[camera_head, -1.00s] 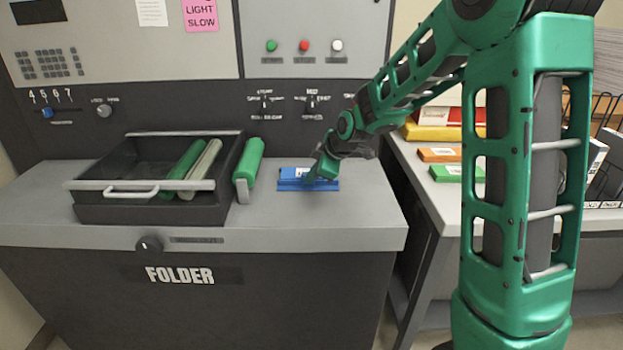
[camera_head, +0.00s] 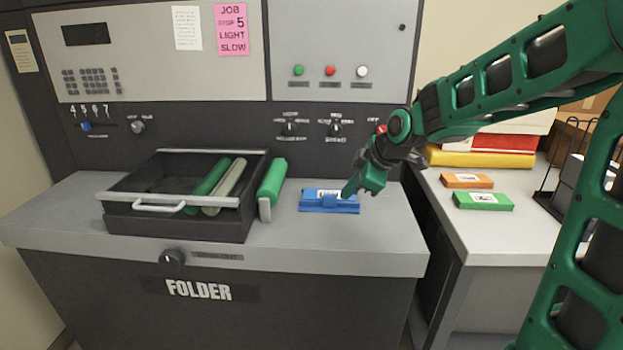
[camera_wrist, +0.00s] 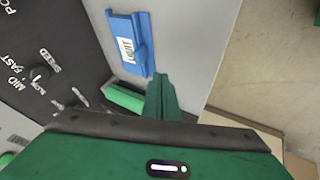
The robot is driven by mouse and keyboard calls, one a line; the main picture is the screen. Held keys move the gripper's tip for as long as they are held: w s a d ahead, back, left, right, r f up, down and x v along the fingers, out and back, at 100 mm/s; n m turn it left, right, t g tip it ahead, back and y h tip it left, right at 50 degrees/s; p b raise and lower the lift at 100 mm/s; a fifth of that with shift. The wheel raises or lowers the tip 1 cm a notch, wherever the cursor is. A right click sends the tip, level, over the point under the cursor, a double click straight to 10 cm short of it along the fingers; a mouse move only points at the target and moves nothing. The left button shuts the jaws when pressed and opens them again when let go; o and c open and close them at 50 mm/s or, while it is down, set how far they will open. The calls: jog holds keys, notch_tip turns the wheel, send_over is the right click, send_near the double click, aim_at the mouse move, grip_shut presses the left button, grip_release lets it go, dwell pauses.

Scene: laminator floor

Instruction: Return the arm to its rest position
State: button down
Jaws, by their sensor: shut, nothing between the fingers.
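My green arm reaches in from the right in the head view. My gripper (camera_head: 350,192) is shut and empty, just above and to the right of a blue block with a white label (camera_head: 329,200) on the folder's grey top. In the wrist view the shut fingers (camera_wrist: 161,85) point towards the blue block (camera_wrist: 130,43), with a visible gap between them. The block lies flat on the grey surface.
A black drawer tray (camera_head: 180,225) with green and grey rollers stands left on the folder top; a green roller (camera_head: 272,181) lies beside it. The control panel (camera_head: 340,50) rises behind. A side table (camera_head: 470,225) at right holds orange and green boxes.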

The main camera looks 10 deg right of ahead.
jog(key=s+d+f+m+g, duration=0.1)
jog(key=s+d+m, duration=0.3)
jog(key=s, duration=0.8)
jog(key=s+d+f+m+g+h, duration=0.1)
jog(key=s+d+f+m+g, duration=0.1)
jog(key=s+d+m, duration=0.3)
jog(key=s+d+f+m+g+h, duration=0.1)
jog(key=s+d+m+g, duration=0.3)
jog(key=s+m, duration=0.6)
jog(key=s+d, duration=0.1)
jog(key=s, duration=0.8)
jog(key=shift+f+m, duration=0.3)
jog(key=shift+f, duration=0.05)
jog(key=shift+w+f+h, duration=0.25)
jog(key=shift+w+h, duration=0.05)
jog(key=shift+w, duration=0.3)
